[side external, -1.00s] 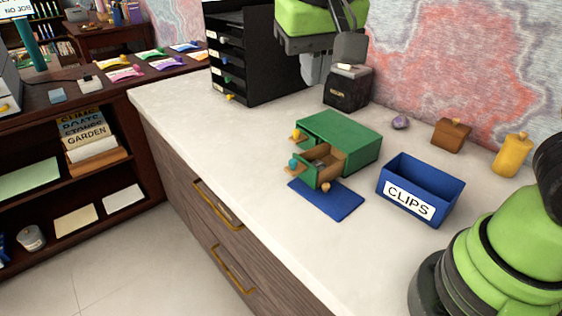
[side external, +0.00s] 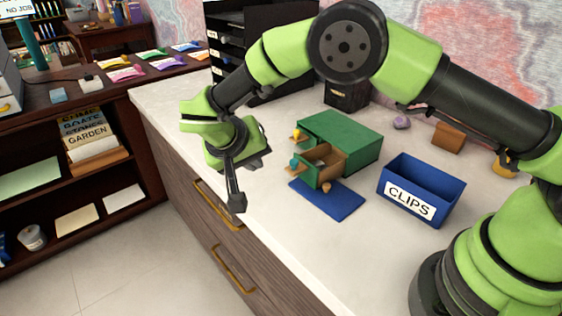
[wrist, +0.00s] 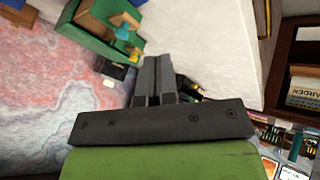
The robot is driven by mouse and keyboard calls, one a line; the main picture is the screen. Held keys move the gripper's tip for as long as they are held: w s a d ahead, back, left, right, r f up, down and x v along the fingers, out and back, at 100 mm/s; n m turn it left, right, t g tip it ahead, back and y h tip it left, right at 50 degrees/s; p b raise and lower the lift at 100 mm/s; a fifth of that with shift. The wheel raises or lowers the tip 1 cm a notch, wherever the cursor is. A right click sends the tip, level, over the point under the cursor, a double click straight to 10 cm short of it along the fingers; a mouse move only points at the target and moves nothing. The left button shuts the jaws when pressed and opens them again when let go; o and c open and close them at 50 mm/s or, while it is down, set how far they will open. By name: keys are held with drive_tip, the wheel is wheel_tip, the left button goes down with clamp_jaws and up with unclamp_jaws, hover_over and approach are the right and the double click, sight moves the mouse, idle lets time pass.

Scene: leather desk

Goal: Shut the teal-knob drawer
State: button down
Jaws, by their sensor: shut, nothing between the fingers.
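The small green drawer box (side external: 350,135) stands on the white desktop. Its teal-knob drawer is pulled out toward the front left, with its brown inside showing. The teal knob (side external: 293,162) is on that drawer's front; it also shows in the wrist view (wrist: 122,33). A yellow knob (side external: 297,134) is beside it, farther back. My gripper (side external: 237,203) is shut and empty, pointing down near the desk's front edge, left of the drawer and apart from it. In the wrist view its fingers (wrist: 152,82) are together.
A blue mat (side external: 335,203) lies in front of the box. A blue CLIPS bin (side external: 430,182) stands to its right. A black tray tower (side external: 225,60) is at the back, partly behind my arm. The desktop between my gripper and the drawer looks clear.

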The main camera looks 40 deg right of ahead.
sight(287, 168)
drive_tip(key=x, duration=0.5)
drive_tip(key=shift+s+d, duration=0.1)
drive_tip(key=shift+d, duration=0.25)
drive_tip(key=shift+s+d, duration=0.35)
drive_tip(key=shift+d, duration=0.5)
drive_tip(key=shift+s+d, duration=0.25)
drive_tip(key=shift+d, duration=0.45)
drive_tip(key=d, duration=0.9)
drive_tip(key=shift+s+d, duration=0.1)
drive_tip(key=shift+s, duration=0.3)
